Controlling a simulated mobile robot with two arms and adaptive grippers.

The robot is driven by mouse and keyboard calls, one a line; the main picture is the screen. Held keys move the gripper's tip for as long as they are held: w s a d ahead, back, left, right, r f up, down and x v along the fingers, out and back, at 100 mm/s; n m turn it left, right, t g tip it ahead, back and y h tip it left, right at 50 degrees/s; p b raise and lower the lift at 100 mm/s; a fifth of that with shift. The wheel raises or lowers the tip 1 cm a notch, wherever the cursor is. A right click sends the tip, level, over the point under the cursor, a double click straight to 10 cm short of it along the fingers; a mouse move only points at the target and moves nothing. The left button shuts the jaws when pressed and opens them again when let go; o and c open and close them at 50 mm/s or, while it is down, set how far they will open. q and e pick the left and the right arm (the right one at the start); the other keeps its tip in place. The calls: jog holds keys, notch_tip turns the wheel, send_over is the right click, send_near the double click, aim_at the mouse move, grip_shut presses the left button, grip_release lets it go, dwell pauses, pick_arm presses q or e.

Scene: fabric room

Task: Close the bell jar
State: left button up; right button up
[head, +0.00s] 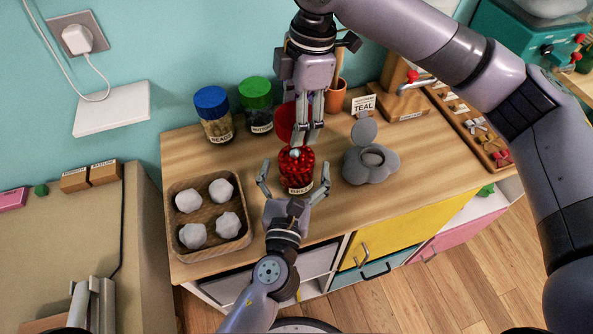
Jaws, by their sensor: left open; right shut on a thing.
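The bell jar (297,173) stands upright on the wooden worktop, filled with red contents and labelled "BELL…". A small pale round thing shows at its top. The red lid (285,121) is off the jar, tilted on edge just above and behind its mouth. My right gripper (309,139) points down from above and is shut on the lid; the exact grip is partly hidden. My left gripper (294,172) is open in front of the jar, with one finger on each side of it. I cannot tell whether the fingers touch the glass.
A blue-lidded jar (214,115) and a green-lidded jar (258,104) stand behind left. A wooden tray (207,253) with several pale lumps lies left. A grey cloud-shaped container (372,163) with a raised lid stands close right. The worktop's right front is clear.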

aim_at(296, 149)
pick_arm(q)
jog(key=shift+w+d, duration=0.15)
jog(key=shift+w, duration=0.7)
jog(key=shift+c, duration=0.6)
jog(key=c, duration=1.7)
jog(key=shift+o, duration=0.2)
pick_arm(e)
jog(key=shift+f, duration=2.45)
jog(key=shift+f, duration=0.9)
jog(key=shift+f, duration=0.55)
